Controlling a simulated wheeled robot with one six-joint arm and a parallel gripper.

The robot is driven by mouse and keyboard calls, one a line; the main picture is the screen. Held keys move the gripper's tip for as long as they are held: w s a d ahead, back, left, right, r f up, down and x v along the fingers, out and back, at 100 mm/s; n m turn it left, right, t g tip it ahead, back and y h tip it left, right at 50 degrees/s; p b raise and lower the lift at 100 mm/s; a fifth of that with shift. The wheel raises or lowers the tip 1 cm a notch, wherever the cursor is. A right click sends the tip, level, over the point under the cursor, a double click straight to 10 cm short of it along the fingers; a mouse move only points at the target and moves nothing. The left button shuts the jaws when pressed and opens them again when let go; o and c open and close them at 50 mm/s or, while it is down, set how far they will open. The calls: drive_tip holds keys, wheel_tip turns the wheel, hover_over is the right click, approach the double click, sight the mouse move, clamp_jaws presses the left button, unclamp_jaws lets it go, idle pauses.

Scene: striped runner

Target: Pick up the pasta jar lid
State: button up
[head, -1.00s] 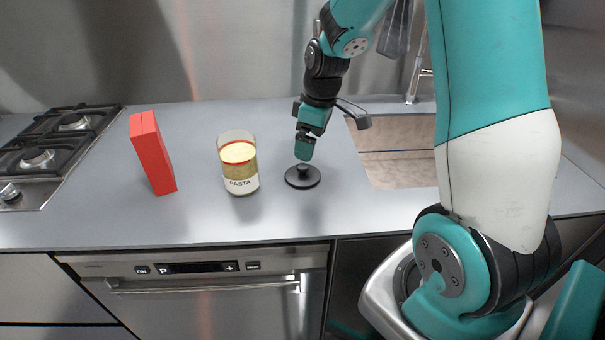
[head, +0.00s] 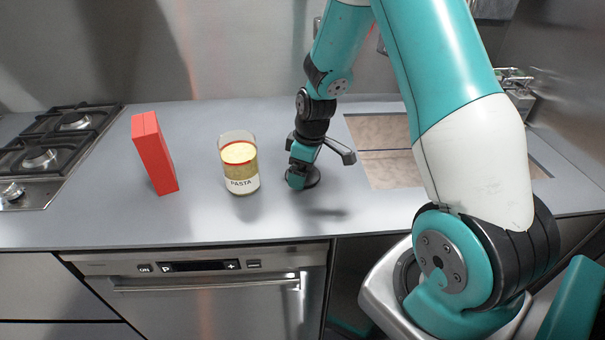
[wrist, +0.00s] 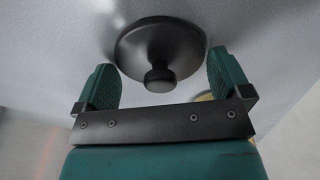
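The pasta jar lid (wrist: 160,45) is a round black disc with a knob, lying on the grey counter. In the head view the lid (head: 313,178) is mostly hidden behind my gripper (head: 297,180). In the wrist view my gripper (wrist: 160,88) is open, with a green finger on each side of the lid's knob and a gap to it on both sides. The pasta jar (head: 239,165) is open-topped glass with a PASTA label and stands upright left of the lid.
A red box (head: 154,155) stands left of the jar. The counter in front of the jar is clear.

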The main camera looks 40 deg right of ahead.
drive_tip(key=c, duration=0.4)
drive_tip(key=shift+c, duration=0.2)
